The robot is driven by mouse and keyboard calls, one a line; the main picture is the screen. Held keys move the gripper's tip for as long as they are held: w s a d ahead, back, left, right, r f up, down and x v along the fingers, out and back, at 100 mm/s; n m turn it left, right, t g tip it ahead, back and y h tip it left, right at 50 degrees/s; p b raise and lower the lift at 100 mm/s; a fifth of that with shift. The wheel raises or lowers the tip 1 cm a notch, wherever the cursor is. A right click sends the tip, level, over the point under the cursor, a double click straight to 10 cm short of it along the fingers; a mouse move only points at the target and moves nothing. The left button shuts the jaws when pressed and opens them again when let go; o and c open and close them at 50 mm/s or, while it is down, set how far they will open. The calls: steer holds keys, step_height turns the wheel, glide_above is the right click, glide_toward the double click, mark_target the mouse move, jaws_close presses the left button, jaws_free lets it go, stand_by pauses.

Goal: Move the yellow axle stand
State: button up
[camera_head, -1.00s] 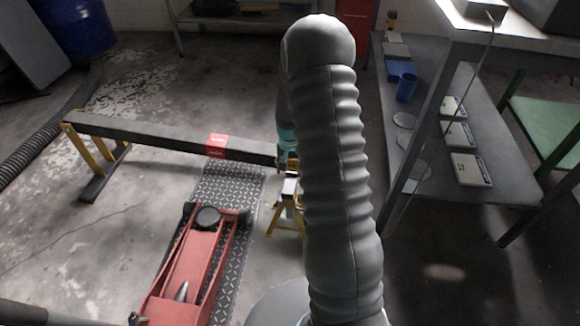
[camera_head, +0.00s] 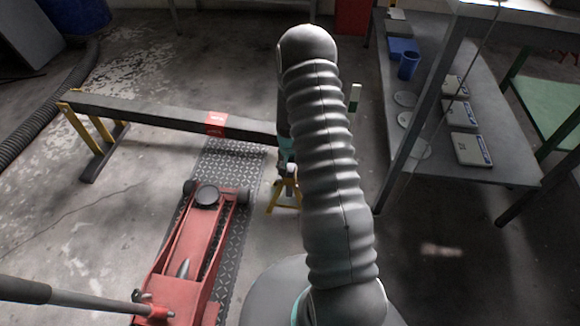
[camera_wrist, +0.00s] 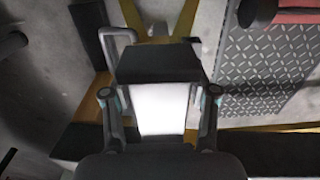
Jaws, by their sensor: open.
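The yellow axle stand (camera_head: 284,196) stands on the floor near the right end of the long dark beam, left of my arm. My arm hides part of it in the head view. In the wrist view its yellow legs (camera_wrist: 184,18) spread at the top, with a dark block below them and a pale upright surface under that. My gripper (camera_wrist: 160,98) is open, with one finger on each side of the pale surface. I cannot tell whether either finger touches it. In the head view the gripper is mostly hidden behind my arm, just above the stand.
The dark beam (camera_head: 165,115) rests on yellow legs at left and carries a red label. A grey shelf bench (camera_head: 440,90) stands right.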

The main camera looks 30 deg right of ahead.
jaws_close()
stand_by(0.3)
